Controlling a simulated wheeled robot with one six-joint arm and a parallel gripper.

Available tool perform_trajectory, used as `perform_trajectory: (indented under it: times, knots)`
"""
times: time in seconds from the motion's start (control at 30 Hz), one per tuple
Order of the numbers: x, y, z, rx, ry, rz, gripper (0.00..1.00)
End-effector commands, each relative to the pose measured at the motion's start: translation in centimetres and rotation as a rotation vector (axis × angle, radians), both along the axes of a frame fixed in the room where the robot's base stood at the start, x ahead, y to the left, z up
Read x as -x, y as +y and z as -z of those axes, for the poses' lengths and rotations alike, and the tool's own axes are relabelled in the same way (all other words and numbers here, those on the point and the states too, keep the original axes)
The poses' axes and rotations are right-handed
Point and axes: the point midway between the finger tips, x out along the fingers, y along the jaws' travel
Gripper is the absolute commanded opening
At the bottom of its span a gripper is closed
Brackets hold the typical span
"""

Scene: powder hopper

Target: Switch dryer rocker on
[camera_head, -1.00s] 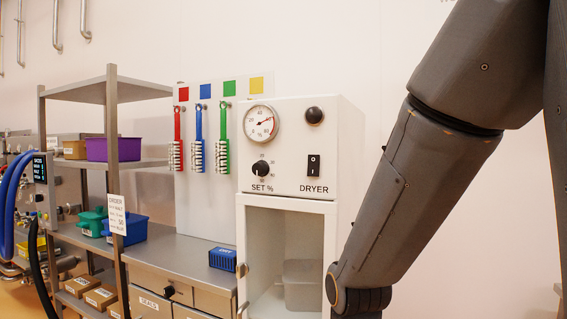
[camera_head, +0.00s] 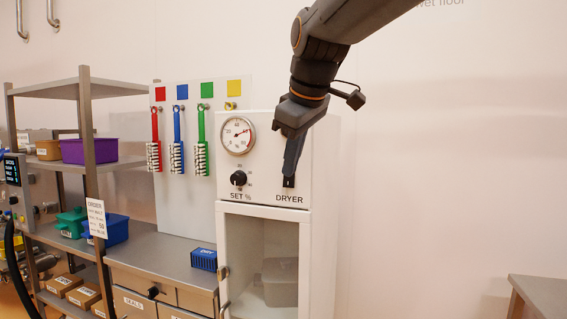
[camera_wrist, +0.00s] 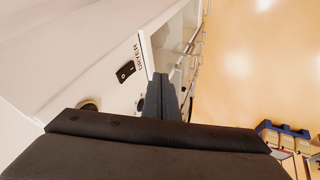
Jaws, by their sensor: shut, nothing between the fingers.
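The white dryer cabinet (camera_head: 265,172) stands at the middle of the head view, with a DRYER label under its rocker. The black rocker (camera_wrist: 126,73) shows in the wrist view with its white marks; I cannot tell which half is pressed in. In the head view my gripper covers it. My gripper (camera_head: 289,183) is shut and empty, pointing down in front of the panel just above the DRYER label. In the wrist view its fingertips (camera_wrist: 160,78) are beside the rocker, apart from it in the picture; the depth gap is unclear.
A dial gauge (camera_head: 238,135) and the black SET % knob (camera_head: 238,178) are left of my gripper on the panel. Brushes (camera_head: 177,145) hang farther left, above a counter with a blue box (camera_head: 203,259). The wall right of the cabinet is clear.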

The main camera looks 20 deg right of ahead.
Motion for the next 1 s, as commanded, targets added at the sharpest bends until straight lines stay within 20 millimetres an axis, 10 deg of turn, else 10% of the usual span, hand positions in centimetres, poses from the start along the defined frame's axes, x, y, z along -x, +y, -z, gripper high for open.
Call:
perform_trajectory:
  times: [0.13, 0.47, 1.0]
  knots:
    - [0.3, 0.1, -4.0, 0.031, -0.044, -0.051, 0.00]
    - [0.3, 0.1, -4.1, 0.035, -0.046, -0.056, 0.00]
    - [-4.0, 0.3, 2.2, 0.033, -0.039, -0.055, 0.00]
